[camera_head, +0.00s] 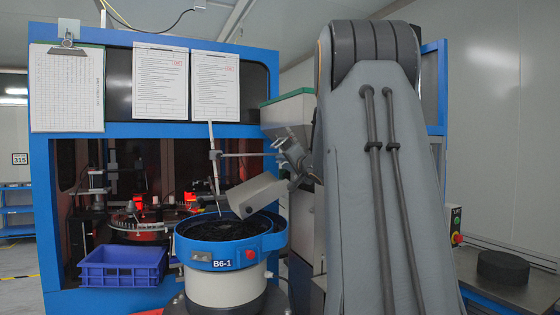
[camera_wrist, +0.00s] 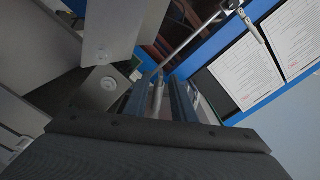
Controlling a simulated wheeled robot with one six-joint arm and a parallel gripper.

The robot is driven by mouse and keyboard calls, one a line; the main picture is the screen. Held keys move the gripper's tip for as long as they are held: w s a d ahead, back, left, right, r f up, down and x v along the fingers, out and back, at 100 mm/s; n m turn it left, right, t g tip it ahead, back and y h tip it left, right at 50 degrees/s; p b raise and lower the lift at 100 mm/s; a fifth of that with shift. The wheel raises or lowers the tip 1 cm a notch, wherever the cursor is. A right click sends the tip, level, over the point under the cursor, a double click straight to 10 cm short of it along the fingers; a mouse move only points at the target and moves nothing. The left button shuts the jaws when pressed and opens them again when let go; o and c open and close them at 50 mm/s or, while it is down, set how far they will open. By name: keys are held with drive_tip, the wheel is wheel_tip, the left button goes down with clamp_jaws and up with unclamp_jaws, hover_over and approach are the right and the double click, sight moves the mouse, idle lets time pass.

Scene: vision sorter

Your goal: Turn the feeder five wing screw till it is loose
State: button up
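The feeder (camera_head: 222,245), a bowl feeder with a blue rim marked B6-1, stands left of my arm in the head view. No label reads "five", and I cannot clearly make out a wing screw. A small metal clamp (camera_head: 283,143) joins a thin rod beside the hopper. In the wrist view, my gripper (camera_wrist: 161,82) has its two dark fingers apart, pointing toward the rod (camera_wrist: 190,46). A slim silver part (camera_wrist: 158,95) shows between them, with gaps at its sides; what it is and whether the tips touch it is unclear.
A hopper (camera_head: 288,110) and a metal chute (camera_head: 258,194) stand close above the bowl. A blue crate (camera_head: 122,278) is left of the feeder. The blue machine frame (camera_head: 37,200) with hung paper sheets (camera_head: 160,85) stands behind. A red button (camera_head: 457,238) is at right.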

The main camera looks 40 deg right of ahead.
drive_tip(key=shift+p+x, duration=0.3)
drive_tip(key=shift+x, duration=1.2)
clamp_jaws()
